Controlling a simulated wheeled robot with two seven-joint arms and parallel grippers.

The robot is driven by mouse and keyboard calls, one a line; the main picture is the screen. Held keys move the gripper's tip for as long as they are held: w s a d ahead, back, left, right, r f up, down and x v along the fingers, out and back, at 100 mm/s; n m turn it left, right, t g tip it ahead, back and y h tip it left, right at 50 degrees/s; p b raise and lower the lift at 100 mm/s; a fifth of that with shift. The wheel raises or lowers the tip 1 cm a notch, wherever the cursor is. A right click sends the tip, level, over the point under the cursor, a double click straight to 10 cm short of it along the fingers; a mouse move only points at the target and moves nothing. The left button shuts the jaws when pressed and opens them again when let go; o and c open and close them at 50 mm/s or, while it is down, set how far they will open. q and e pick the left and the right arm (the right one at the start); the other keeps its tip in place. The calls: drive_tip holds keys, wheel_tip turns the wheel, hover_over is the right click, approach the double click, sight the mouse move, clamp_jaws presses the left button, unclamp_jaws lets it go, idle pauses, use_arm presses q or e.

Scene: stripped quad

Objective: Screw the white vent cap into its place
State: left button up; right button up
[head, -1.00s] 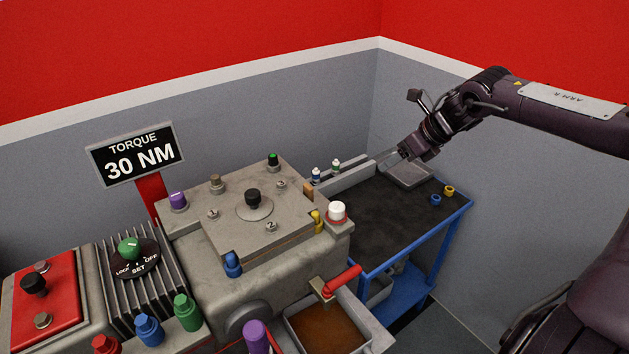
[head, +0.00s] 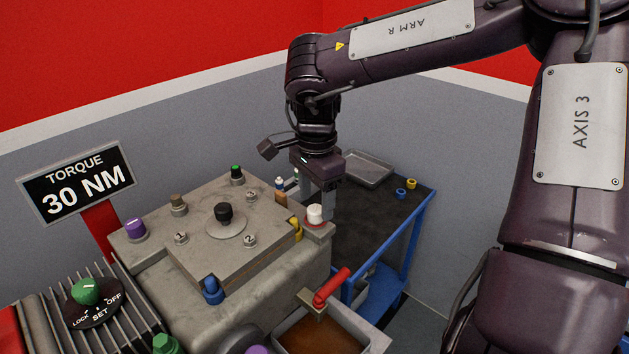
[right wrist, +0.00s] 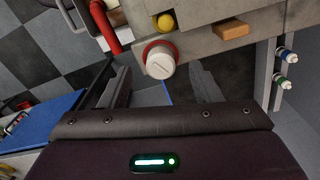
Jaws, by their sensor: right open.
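The white vent cap (head: 314,214) stands upright at the right corner of the grey housing, on a red ring. It also shows in the right wrist view (right wrist: 160,63), with a line across its top. How deep its thread sits is hidden. My right gripper (head: 317,202) points down at the cap, with its fingers apart and nothing held. In the right wrist view its fingers (right wrist: 161,80) are spread wide to either side of the cap, with gaps on both sides. I cannot tell whether the fingertips reach down beside it. My left gripper is not in view.
A yellow plug (head: 296,229) and an orange-brown block (head: 281,198) sit close to the cap. A red handle (head: 331,287) rises above the open tray (head: 371,337) in front. The dark-topped blue cart (head: 410,243) behind holds a grey tray (head: 368,170). A sign (head: 77,182) reads torque 30 NM.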

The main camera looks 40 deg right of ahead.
drive_tip(key=shift+f, duration=1.3)
drive_tip(key=c, duration=1.1)
drive_tip(key=shift+m, duration=1.1)
drive_tip(key=shift+m, duration=1)
drive_tip(key=shift+m, duration=1.1)
